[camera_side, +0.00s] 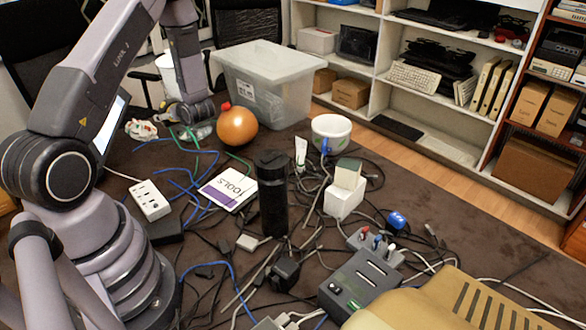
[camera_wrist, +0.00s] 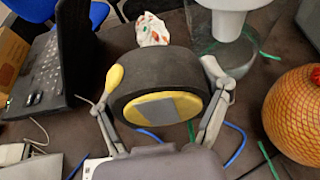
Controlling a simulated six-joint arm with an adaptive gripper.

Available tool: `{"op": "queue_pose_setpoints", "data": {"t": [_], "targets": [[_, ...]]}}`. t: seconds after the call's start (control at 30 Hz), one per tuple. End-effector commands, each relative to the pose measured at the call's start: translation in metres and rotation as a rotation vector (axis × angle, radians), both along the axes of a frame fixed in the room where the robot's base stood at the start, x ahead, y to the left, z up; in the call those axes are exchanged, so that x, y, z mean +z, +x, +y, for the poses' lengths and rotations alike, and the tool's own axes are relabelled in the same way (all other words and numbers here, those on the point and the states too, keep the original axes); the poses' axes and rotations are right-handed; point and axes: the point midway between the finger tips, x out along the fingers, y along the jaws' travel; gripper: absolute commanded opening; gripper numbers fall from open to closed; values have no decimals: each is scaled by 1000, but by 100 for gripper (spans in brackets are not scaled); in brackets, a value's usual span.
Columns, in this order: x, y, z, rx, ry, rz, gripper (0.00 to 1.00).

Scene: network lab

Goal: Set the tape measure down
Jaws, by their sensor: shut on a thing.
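The tape measure (camera_wrist: 158,75) is black with yellow ends and a grey patch. In the wrist view it sits between the two fingers of my gripper (camera_wrist: 163,88), which is shut on it from both sides. In the side view my gripper is far back, left of the orange ball, and small; I cannot make out the tape measure clearly there. The gap between the tape measure and the dark surface below is hard to judge.
An orange ball (camera_side: 237,126) stands close on the right, also in the wrist view (camera_wrist: 294,114). A white patterned packet (camera_wrist: 152,29) lies just beyond the tape measure. A clear bin (camera_side: 265,82) stands behind. Blue and green cables run around the gripper; the foreground is cluttered.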

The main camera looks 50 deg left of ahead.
Motion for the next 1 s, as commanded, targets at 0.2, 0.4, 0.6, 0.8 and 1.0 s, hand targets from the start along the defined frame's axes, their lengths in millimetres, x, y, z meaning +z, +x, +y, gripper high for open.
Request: {"op": "queue_pose_setpoints", "data": {"t": [0.2,0.4,0.6,0.8,1.0], "targets": [[-4,56,-18,-152,-8,-11,36],[-5,136,-58,-380,-13,-17,36],[-2,210,-114,-616,-2,-14,36],[1,248,-151,-752,11,-8,36],[-16,260,-165,-800,16,0,36]]}}
